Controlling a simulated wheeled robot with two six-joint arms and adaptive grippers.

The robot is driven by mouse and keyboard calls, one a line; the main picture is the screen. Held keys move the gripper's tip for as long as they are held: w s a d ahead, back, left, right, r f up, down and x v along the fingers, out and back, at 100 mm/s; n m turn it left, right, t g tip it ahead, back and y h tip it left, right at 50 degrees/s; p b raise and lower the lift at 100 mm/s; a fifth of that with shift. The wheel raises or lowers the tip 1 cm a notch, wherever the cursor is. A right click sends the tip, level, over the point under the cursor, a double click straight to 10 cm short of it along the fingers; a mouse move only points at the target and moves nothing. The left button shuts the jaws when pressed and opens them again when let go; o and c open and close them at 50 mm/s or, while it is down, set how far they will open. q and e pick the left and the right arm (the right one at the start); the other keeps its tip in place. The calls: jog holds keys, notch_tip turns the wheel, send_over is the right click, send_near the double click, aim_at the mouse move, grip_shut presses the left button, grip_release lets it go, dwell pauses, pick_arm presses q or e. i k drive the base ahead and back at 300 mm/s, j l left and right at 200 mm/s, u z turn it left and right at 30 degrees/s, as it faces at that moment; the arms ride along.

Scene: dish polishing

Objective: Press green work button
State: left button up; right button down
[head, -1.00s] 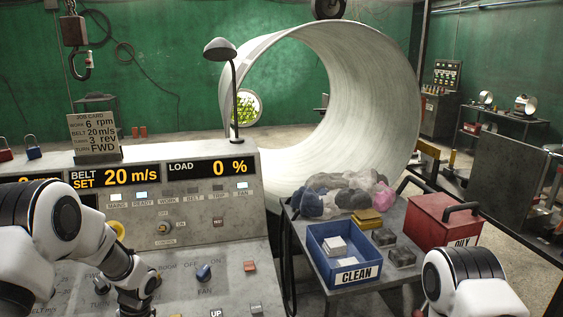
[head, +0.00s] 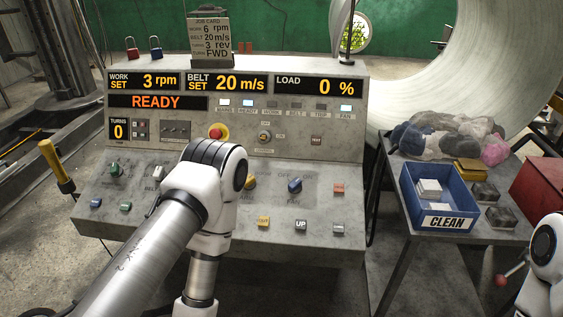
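The grey control console (head: 330,150) fills the middle of the head view. A small green button (head: 126,205) sits at the lower left of its sloped panel. A teal-looking button (head: 96,202) is beside it to the left, and a green knob (head: 115,170) is above them. Their labels are too small to read. My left arm crosses the middle of the panel and hides part of it. My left gripper is below the picture edge. My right arm shows at the lower right edge, and its gripper is out of view.
A red mushroom button on yellow (head: 217,132) stands close behind my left arm. The display (head: 155,102) reads READY. A yellow-handled lever (head: 56,164) is left of the console. A side table with a blue CLEAN bin (head: 412,194) stands to the right.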

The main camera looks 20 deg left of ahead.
aim_at(125, 205)
jog(key=u, duration=1.75)
